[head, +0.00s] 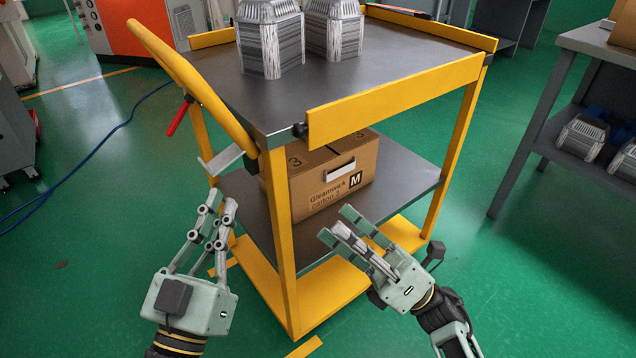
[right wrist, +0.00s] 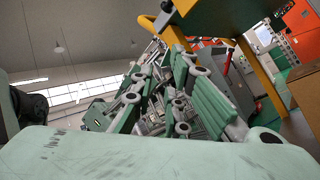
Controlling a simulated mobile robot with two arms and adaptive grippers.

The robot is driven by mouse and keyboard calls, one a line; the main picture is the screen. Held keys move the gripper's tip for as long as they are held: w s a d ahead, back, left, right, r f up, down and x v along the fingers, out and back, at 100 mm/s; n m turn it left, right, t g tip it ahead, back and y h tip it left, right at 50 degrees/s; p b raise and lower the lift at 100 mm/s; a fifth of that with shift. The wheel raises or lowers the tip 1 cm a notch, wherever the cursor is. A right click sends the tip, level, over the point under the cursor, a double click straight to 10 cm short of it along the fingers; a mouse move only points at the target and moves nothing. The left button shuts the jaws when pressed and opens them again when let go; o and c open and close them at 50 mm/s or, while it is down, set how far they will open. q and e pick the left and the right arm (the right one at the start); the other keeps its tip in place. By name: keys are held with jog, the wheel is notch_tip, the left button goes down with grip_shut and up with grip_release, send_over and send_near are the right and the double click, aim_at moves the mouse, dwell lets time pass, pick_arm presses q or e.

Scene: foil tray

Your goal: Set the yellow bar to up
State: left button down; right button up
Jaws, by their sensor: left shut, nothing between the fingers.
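The yellow bar (head: 395,101) runs along the near long side of a cart's dark top (head: 400,62). It has a dark fitting (head: 300,129) at its left end. Its face is toward me, and its upper edge stands slightly above the top's near edge. My left gripper (head: 221,203) is shut and empty, left of the cart's near leg and below the curved handle. My right gripper (head: 336,224) is open and empty, in front of the lower shelf and below the bar. Its fingers also show in the right wrist view (right wrist: 165,85). Neither gripper touches the bar.
Two ribbed metal parts (head: 270,45) stand on the cart top. A carton (head: 320,178) sits on the lower shelf (head: 410,175). A red lever (head: 178,117) hangs by the handle (head: 190,80). A grey bench (head: 590,45) stands at right, with green floor between.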

jog(key=x, duration=1)
jog(key=shift+s, duration=0.1)
grip_shut()
pick_arm(q)
jog(key=shift+w+f, duration=0.1)
jog(key=shift+f, duration=0.15)
pick_arm(e)
jog(key=shift+w+r, duration=0.5)
jog(key=shift+r, duration=0.3)
jog(key=shift+w+r, duration=0.5)
jog(key=shift+r, duration=0.3)
jog(key=shift+d, duration=0.1)
